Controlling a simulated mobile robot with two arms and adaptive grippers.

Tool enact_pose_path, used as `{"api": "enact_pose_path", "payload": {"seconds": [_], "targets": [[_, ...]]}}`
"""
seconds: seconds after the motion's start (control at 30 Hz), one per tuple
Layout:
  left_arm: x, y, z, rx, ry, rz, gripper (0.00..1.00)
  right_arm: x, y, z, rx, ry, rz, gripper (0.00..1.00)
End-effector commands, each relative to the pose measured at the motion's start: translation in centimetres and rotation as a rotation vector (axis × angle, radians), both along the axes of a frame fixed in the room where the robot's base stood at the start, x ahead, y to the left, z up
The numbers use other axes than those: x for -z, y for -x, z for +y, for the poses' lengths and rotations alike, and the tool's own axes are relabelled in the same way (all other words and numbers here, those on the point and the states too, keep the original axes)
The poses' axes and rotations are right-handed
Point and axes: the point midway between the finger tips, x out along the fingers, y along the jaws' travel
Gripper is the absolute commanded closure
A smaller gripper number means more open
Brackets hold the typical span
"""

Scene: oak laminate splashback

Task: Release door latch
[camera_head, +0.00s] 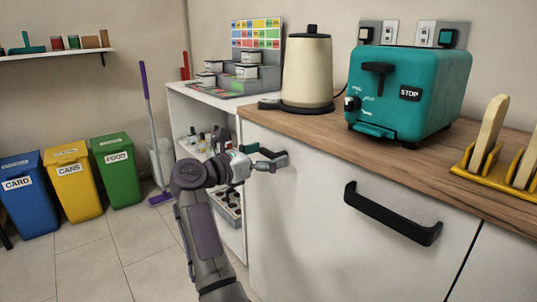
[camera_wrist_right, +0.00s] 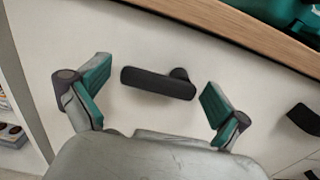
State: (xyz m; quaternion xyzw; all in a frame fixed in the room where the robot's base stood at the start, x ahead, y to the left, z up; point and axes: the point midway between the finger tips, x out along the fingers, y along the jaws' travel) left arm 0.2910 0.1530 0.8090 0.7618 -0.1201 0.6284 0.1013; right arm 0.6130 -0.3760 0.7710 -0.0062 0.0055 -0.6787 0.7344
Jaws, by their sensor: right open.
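A dark latch handle (camera_wrist_right: 158,83), a short bar on a round post, is mounted on the white cabinet front (camera_wrist_right: 130,35). It lies between the two spread fingers of my right gripper (camera_wrist_right: 153,98), with a visible gap to each finger. The right gripper is open and holds nothing. In the head view my right gripper (camera_head: 268,157) is at the upper left of the cabinet front, just below the worktop, and I cannot make out the latch handle there. My left gripper is not in view.
A black bar handle (camera_head: 392,218) sticks out of the cabinet front to the right. The wooden worktop (camera_head: 345,132) above bears a kettle (camera_head: 307,72), a teal toaster (camera_head: 415,92) and a yellow rack (camera_head: 490,180). An open shelf unit (camera_head: 195,100) stands left; bins (camera_head: 75,185) stand further left.

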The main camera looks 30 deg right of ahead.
Motion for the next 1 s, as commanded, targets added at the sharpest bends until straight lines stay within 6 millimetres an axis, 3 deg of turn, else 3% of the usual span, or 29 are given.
{"api": "enact_pose_path", "payload": {"seconds": [0.23, 0.63, 1.0], "targets": [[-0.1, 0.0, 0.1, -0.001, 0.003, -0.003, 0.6, -1.5, 0.0, 0.0, 0.0, -0.001, -0.006, 0.0], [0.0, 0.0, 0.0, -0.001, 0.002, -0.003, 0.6, -8.7, 0.0, 0.0, -0.001, 0.0, -0.003, 0.0], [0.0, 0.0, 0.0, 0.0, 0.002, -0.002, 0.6, -10.0, 0.0, 0.0, 0.0, 0.0, 0.001, 0.0]]}}
